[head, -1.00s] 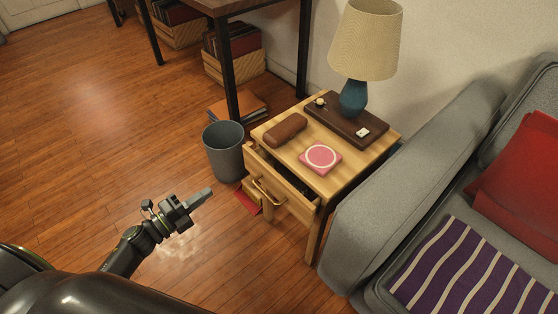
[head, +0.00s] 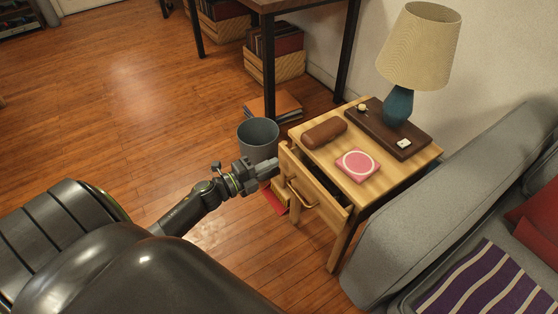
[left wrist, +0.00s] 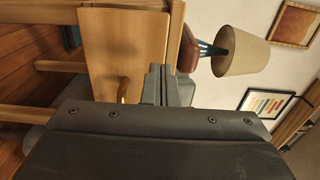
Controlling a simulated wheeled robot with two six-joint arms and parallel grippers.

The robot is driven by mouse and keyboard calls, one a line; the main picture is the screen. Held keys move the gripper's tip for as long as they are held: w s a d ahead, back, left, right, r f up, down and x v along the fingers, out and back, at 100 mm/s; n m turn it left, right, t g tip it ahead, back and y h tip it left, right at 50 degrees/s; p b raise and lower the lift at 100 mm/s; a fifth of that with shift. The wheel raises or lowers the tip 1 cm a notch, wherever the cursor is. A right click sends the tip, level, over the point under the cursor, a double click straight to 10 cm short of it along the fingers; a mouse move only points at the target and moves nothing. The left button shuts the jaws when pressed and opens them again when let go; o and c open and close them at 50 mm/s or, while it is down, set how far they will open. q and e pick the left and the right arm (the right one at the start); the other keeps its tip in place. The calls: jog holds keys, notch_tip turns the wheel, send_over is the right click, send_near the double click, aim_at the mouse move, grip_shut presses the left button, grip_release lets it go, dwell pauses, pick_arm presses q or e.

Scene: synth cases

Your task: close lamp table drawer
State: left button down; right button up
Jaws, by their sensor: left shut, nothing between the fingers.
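The wooden lamp table (head: 379,180) stands right of centre in the head view, beside the sofa. Its top drawer (head: 326,208) is partly pulled out, with a dark gap behind its front. The drawer front, with its handle (left wrist: 123,88), also shows in the left wrist view (left wrist: 110,50). My left gripper (head: 272,168) is shut and empty, at the left end of the drawer front. Its fingertips are touching or very close to the front; I cannot tell which. My right gripper is not in view.
A blue lamp (head: 398,104) on a dark tray (head: 377,119), a brown case (head: 324,132) and a pink coaster (head: 357,166) are on the tabletop. A grey bin (head: 257,141) stands close behind my left gripper. The grey sofa (head: 420,225) flanks the table's right side.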

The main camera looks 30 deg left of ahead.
aim_at(288, 156)
pick_arm(q)
jog(key=shift+x, duration=1.6)
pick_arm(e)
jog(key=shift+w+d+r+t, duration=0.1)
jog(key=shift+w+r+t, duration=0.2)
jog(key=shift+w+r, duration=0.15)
